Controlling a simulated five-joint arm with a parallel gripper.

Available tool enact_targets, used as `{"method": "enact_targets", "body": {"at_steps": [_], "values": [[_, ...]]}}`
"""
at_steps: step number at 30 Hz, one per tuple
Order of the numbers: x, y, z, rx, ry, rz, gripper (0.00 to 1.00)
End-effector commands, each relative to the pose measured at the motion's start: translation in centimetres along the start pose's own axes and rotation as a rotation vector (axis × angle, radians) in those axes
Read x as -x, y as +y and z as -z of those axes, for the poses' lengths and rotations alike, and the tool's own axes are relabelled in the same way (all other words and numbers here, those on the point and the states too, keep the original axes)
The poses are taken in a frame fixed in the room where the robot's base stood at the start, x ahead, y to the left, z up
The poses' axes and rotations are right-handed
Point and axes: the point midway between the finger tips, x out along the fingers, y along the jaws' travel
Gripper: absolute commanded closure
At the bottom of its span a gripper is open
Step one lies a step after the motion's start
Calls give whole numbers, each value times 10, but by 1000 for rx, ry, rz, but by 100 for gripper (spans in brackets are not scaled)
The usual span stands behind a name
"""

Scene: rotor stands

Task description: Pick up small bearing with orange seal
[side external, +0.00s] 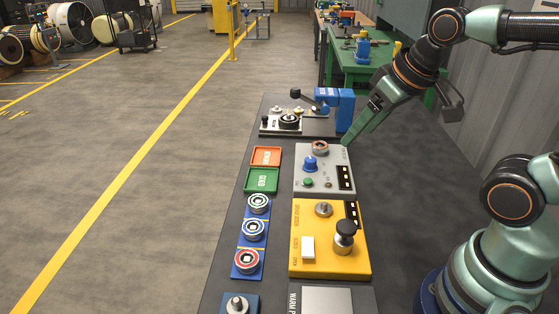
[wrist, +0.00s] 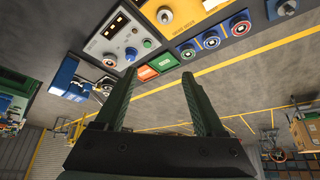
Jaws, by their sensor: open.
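A small bearing with a reddish-orange ring (side external: 320,147) sits on top of the grey test box (side external: 312,183), at its far end; it also shows in the wrist view (wrist: 109,60). Which ring is truly orange is hard to tell. My gripper (side external: 347,142) is open and empty, pointing down beside the far right edge of the grey box. Its green fingers (wrist: 158,75) are wide apart in the wrist view.
An orange-red tray (side external: 266,157) and a green tray (side external: 262,180) lie left of the grey box. A yellow box (side external: 329,262) with a knob stands nearer. A blue press fixture (side external: 335,97) stands at the far end. The dark bench is bare on the right.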

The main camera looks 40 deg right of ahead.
Motion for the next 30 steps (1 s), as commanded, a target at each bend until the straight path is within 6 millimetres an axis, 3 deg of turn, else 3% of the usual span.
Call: {"method": "enact_targets", "body": {"at_steps": [9, 11, 12, 21, 26, 30], "values": [[0, 0, 0, 0, 0, 0, 29], [0, 0, 0, 0, 0, 0, 6], [0, 0, 0, 0, 0, 0, 1], [0, 0, 1, -5, -2, -1, 1], [2, 6, 19, -89, -31, -10, 1], [1, 18, 51, -254, -83, -32, 1]]}}
